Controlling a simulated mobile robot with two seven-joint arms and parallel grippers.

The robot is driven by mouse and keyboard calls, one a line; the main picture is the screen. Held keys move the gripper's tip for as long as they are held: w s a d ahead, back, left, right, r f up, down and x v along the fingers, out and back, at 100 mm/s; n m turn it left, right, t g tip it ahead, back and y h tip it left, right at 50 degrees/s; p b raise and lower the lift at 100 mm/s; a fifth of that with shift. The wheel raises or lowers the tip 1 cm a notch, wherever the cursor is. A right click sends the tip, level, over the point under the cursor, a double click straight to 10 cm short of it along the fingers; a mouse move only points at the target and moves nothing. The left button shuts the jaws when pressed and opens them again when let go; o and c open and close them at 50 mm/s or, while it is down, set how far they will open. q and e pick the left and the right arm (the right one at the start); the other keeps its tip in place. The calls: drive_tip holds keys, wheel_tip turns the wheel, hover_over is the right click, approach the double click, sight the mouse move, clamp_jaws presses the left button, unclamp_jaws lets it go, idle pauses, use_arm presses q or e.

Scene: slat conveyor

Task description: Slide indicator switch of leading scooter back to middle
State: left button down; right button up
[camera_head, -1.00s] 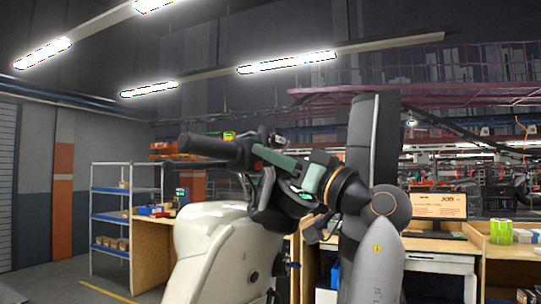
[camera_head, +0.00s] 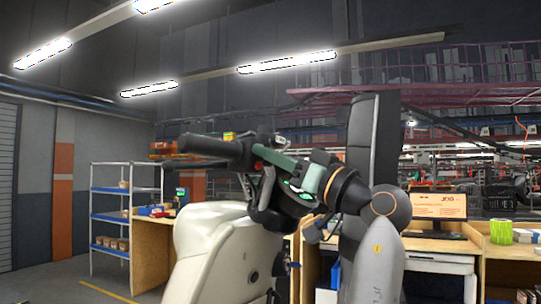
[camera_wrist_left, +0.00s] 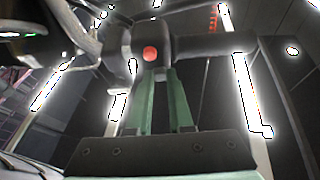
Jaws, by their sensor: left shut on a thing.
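The cream-white scooter (camera_head: 212,240) stands in the middle of the head view, its black handlebar grip (camera_head: 212,147) pointing left. A red button (camera_head: 258,165) sits on the black switch housing; it also shows in the left wrist view (camera_wrist_left: 151,54). My left gripper (camera_head: 257,151), with green fingers, reaches in from the right. Its fingertips (camera_wrist_left: 163,72) are together at the housing just beside the red button, shut on the small indicator switch, which is mostly hidden between them. My right gripper is out of view.
A blue metal shelf (camera_head: 108,216) with boxes stands at the back left. Wooden workbenches (camera_head: 147,250) stand behind the scooter. A monitor (camera_head: 438,207) and a green-yellow roll (camera_head: 501,231) are on the right. The space left of the handlebar grip is free.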

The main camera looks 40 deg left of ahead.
use_arm(q)
drive_tip(key=shift+w+p, duration=0.4)
drive_tip(key=shift+w, duration=0.1)
drive_tip(key=c, duration=0.8)
unclamp_jaws()
drive_tip(key=b+v, duration=0.2)
drive_tip(key=v, duration=1)
drive_tip(key=shift+d+f, duration=0.15)
drive_tip(key=shift+d, duration=0.05)
